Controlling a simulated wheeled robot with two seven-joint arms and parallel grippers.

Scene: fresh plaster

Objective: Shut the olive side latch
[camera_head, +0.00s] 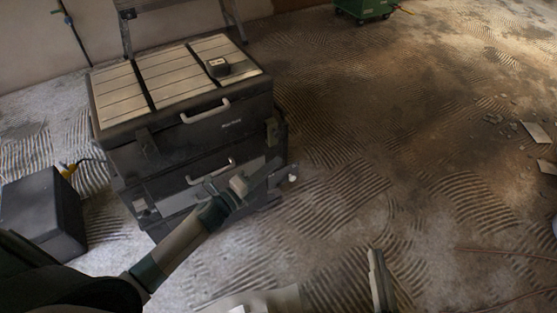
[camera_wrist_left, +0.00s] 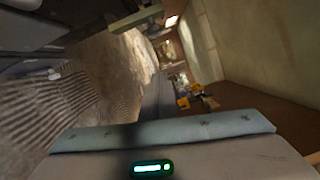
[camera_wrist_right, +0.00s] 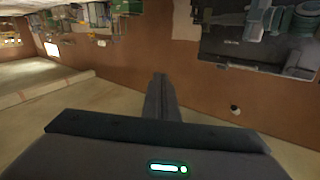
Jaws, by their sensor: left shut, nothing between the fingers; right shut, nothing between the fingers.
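The olive side latch (camera_head: 271,131) is a small piece at the right front corner of the dark toolbox stack (camera_head: 215,125). I cannot tell from its size whether it is open or shut. My left gripper (camera_head: 275,168) is shut and empty, in front of the lower box's right part and a little below the latch. Its fingers also show in the left wrist view (camera_wrist_left: 155,97). My right gripper (camera_head: 377,280) is shut and empty, low over the floor, to the right of and well apart from the stack. Its fingers show in the right wrist view (camera_wrist_right: 160,97).
A green cart (camera_head: 364,8) is at the back. The ridged floor at right is mostly clear, with some scattered fragments.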

